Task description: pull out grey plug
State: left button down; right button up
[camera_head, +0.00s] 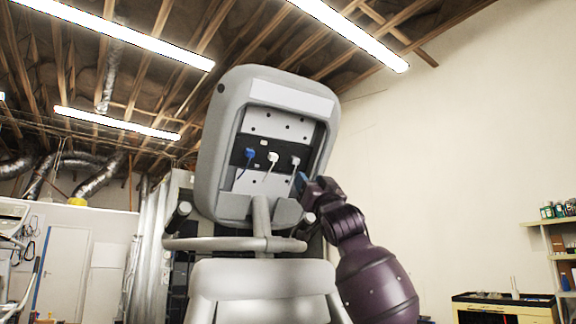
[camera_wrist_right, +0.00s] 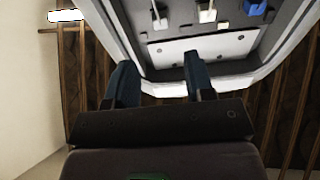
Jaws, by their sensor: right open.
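The elliptical's tilted console shows a recessed panel with a row of plugs: a blue plug (camera_head: 250,153) at left, a white plug (camera_head: 272,157) in the middle and a pale plug (camera_head: 295,161) at right. The pale ones look alike; I cannot tell surely which is grey. In the right wrist view the order is reversed: pale plug (camera_wrist_right: 159,20), white plug (camera_wrist_right: 207,12), blue plug (camera_wrist_right: 255,7). My right gripper (camera_head: 303,182) is beside the panel's lower right; its blue fingers (camera_wrist_right: 160,76) are open, empty, and apart from the plugs. My left gripper is out of view.
The console's raised grey rim (camera_head: 208,150) surrounds the recessed panel. A grey handlebar (camera_head: 215,243) and a post stand below and in front of it. A shelf (camera_head: 555,225) and a cabinet (camera_head: 500,307) stand far right. Open space lies right of the console.

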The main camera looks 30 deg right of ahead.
aim_at(296, 162)
jog(key=p+x, duration=0.3)
jog(key=x, duration=0.6)
jog(key=shift+r+p, duration=0.3)
jog(key=shift+w+r, duration=0.35)
jog(key=shift+w, duration=0.05)
grip_shut()
